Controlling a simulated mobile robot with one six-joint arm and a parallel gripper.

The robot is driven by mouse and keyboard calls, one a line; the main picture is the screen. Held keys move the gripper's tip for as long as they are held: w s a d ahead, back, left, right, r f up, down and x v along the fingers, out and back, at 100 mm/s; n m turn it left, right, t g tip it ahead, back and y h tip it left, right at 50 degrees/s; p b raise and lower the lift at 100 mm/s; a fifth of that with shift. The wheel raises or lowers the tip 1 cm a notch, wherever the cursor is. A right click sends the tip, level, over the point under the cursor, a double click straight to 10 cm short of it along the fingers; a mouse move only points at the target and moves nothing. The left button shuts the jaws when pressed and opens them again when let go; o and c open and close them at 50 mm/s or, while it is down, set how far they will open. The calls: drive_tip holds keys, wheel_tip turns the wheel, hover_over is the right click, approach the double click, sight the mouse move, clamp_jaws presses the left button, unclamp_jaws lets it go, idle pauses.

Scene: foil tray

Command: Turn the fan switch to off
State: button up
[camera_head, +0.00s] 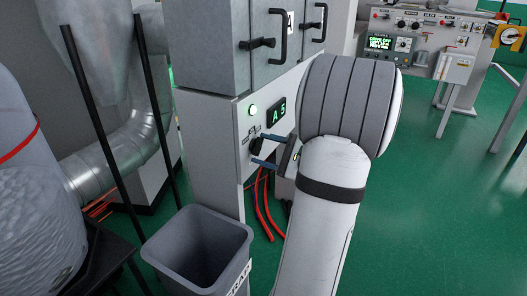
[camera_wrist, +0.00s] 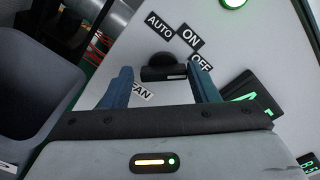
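The fan switch is a black rotary knob (camera_head: 256,146) on the light panel of the cabinet, below a lit green lamp. In the wrist view the knob (camera_wrist: 160,66) shows AUTO, ON and OFF labels around its upper side and a FAN label (camera_wrist: 141,92) below. A short pale mark shows at the knob's right end, on the side of OFF (camera_wrist: 201,62); its exact setting is hard to tell. My gripper (camera_wrist: 162,84) is open, its two blue fingers apart on either side of the knob, with nothing held. It also shows in the head view (camera_head: 264,150); contact cannot be told.
A green lamp (camera_head: 253,110) and a green display (camera_head: 277,112) are on the panel near the knob. A grey bin (camera_head: 160,253) stands below left. Red cables (camera_head: 265,212) hang under the panel. Cabinet doors with black handles (camera_head: 283,35) are above. Green floor is open at right.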

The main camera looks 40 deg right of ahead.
drive_tip(key=o, duration=0.4)
drive_tip(key=shift+r, duration=0.1)
drive_tip(key=p+v, duration=0.1)
drive_tip(key=v, duration=0.7)
drive_tip(key=shift+p, duration=0.4)
